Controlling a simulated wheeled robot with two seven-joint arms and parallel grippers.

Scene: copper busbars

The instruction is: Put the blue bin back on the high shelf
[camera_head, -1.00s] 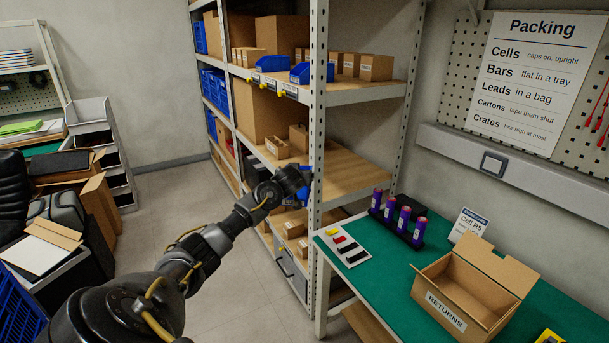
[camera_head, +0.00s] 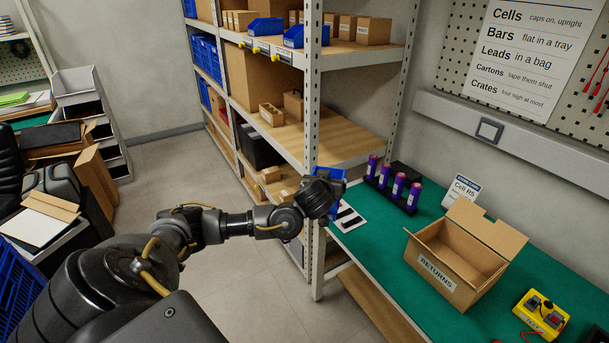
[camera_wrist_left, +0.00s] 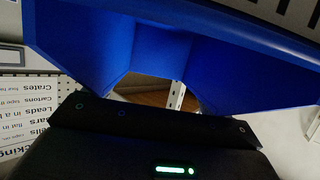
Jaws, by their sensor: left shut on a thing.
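My left gripper (camera_wrist_left: 155,122) is shut on a blue bin (camera_wrist_left: 165,50), whose blue walls fill the upper part of the left wrist view. In the head view, the blue bin (camera_head: 332,174) shows only in part behind my wrist, and the gripper's fingers are hidden there. The bin is beside the rack's front post, by the near left corner of the green bench. The high shelf (camera_head: 350,58) is above it and carries two other blue bins (camera_head: 265,27) (camera_head: 301,37) at its front edge. My right gripper is not in view.
The upright post (camera_head: 314,110) stands close to the held bin. Cartons (camera_head: 373,31) stand at the back of the high shelf. The bench (camera_head: 385,235) holds purple cells (camera_head: 399,186) and a returns box (camera_head: 445,285). The middle shelf (camera_head: 345,140) has bare room on its right.

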